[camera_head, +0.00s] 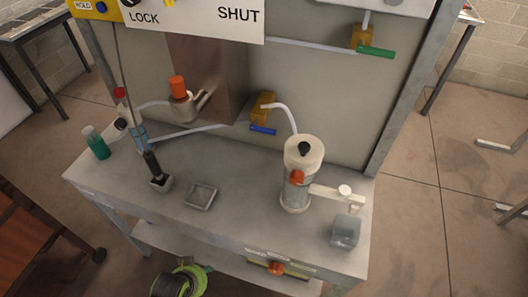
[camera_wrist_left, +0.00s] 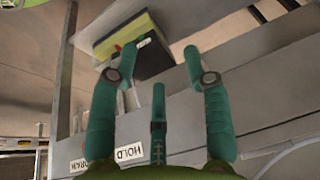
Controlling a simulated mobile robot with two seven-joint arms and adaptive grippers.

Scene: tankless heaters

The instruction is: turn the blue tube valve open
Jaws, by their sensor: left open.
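The blue tube valve shows in the head view as a short blue handle (camera_head: 263,129) below a brass-coloured valve body (camera_head: 262,105), on the back panel above the bench. A pale tube curves from the body to a clear canister (camera_head: 297,178). The blue handle lies roughly level. My left gripper (camera_head: 196,268) is low in the head view, by the bench's front edge, well below and left of the valve and not touching it. In the left wrist view its teal fingers (camera_wrist_left: 158,66) are spread with nothing between them. The valve is not recognisable there. My right gripper is not in view.
The bench top (camera_head: 235,185) carries a small square dish (camera_head: 200,196), a green-based bottle (camera_head: 96,142) and a grey cube-like container (camera_head: 345,231). An orange-capped fitting (camera_head: 178,88) is left of the valve. A green-handled valve (camera_head: 375,52) is higher right. Bare bench lies before the blue handle.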

